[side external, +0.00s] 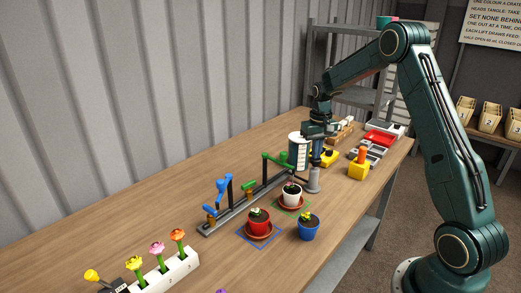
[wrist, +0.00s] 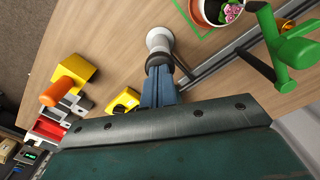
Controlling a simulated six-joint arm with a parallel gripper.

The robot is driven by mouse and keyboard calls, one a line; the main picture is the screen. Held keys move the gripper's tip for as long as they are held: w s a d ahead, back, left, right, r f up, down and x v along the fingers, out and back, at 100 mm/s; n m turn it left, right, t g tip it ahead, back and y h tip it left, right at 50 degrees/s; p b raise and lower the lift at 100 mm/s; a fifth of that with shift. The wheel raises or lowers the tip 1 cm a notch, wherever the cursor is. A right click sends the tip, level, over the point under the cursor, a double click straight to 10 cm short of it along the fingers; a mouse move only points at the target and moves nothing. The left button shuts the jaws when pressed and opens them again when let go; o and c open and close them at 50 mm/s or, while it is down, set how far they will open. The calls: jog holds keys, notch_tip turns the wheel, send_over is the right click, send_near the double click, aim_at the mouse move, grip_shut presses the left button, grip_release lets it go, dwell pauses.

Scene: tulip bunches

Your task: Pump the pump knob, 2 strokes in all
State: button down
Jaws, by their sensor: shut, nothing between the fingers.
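My gripper (side external: 317,161) is over the pump, pointing down. In the wrist view the blue-grey fingers (wrist: 157,78) are shut with nothing between them, and their tips overlap the dark top. They look at or against it; I cannot tell whether they press. The fingers hide part of the knob, and its height is unclear.
A green lever (side external: 277,161) and a blue lever (side external: 222,192) stand along the rail. Potted flowers in white (side external: 291,197), red (side external: 260,222) and blue (side external: 309,228) pots stand in front. A yellow block with an orange knob (side external: 361,156) is to the right. A white cylinder (side external: 297,150) is close behind my gripper.

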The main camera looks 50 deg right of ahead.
jog(key=shift+r, duration=3.05)
jog(key=shift+a+r, duration=0.25)
jog(key=s+a+r+n+t, duration=0.1)
jog(key=s+a+r+n, duration=0.1)
jog(key=s+a+r, duration=0.5)
jog(key=s+a+r+n+t, duration=0.1)
jog(key=s+a+r+t, duration=0.15)
jog(key=a+r, duration=0.5)
jog(key=s+a+f+n+t, duration=0.1)
jog(key=s+a, duration=0.4)
jog(key=s, duration=0.3)
jog(key=s+a+f+n+t, duration=0.1)
jog(key=s+a+n, duration=0.1)
jog(key=s+a, duration=0.3)
jog(key=s, duration=0.3)
jog(key=shift+s+a+f, duration=0.25)
jog(key=shift+s, duration=0.1)
